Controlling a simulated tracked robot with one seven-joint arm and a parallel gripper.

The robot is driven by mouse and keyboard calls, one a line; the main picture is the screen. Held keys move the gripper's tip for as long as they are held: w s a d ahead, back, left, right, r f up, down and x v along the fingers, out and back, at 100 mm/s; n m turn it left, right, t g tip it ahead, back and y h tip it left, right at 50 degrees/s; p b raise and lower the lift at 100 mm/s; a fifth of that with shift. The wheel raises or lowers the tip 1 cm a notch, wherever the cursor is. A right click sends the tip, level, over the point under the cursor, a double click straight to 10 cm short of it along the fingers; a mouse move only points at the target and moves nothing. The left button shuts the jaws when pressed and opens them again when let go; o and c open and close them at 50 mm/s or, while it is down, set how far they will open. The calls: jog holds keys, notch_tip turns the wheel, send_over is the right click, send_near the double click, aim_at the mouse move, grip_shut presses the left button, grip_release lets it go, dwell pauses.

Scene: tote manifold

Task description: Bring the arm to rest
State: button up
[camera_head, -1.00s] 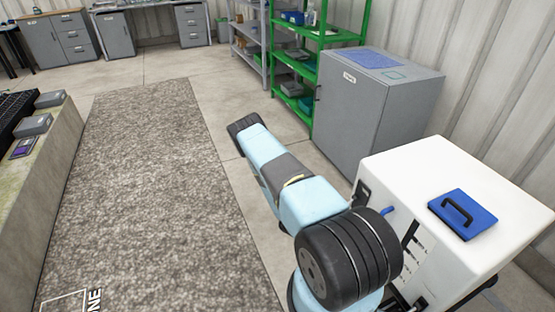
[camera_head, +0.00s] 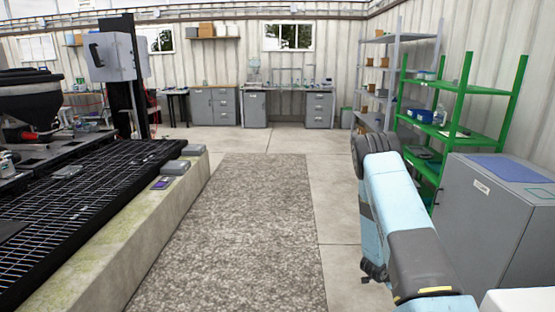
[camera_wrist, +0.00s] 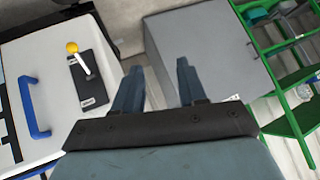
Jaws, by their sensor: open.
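My gripper (camera_wrist: 158,75) is in the wrist view with its two blue-grey fingers apart. Nothing is between them. Beyond the fingers are the grey cabinet and the pale floor, and the fingers touch neither. In the head view my light blue arm with black joints rises at the lower right, between the carpet strip and the grey cabinet. I cannot clearly make out my gripper in that view.
The grey cabinet (camera_head: 490,222) and green shelf (camera_head: 460,132) stand right of my arm. The wrist view shows a white unit with a blue handle (camera_wrist: 34,105) and a yellow-knobbed lever (camera_wrist: 72,47). A low concrete ledge (camera_head: 130,250) runs left. The carpet strip (camera_head: 240,230) is clear.

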jog(key=w+a+r+n+t+y, duration=0.15)
jog(key=a+r, duration=0.35)
jog(key=r, duration=0.5)
jog(key=w+a+r+n+t+y, duration=0.1)
jog(key=w+a+r+n+y, duration=0.2)
jog(key=r, duration=0.6)
jog(key=s+a+r+n+y, duration=0.25)
jog(key=a+r, duration=0.25)
jog(key=r, duration=0.5)
jog(key=s+a+r+n+y, duration=0.1)
jog(key=s+a+r, duration=0.4)
jog(key=r, duration=0.5)
jog(key=s+a+r+n+y, duration=0.1)
jog(key=s+a+r+n, duration=0.2)
jog(key=s+r, duration=0.4)
jog(key=s+a+r+n+y, duration=0.1)
jog(key=s+a+r+n, duration=0.15)
jog(key=s+r, duration=0.4)
jog(key=s+r+n, duration=0.1)
jog(key=s+n, duration=0.1)
jog(key=s, duration=0.7)
jog(key=s+r+n+g+h, duration=0.1)
jog(key=s+r, duration=0.1)
jog(key=s, duration=0.8)
jog(key=shift+a+r+n+h, duration=0.2)
jog(key=shift+r+n+h, duration=0.05)
jog(key=shift+n+h, duration=0.1)
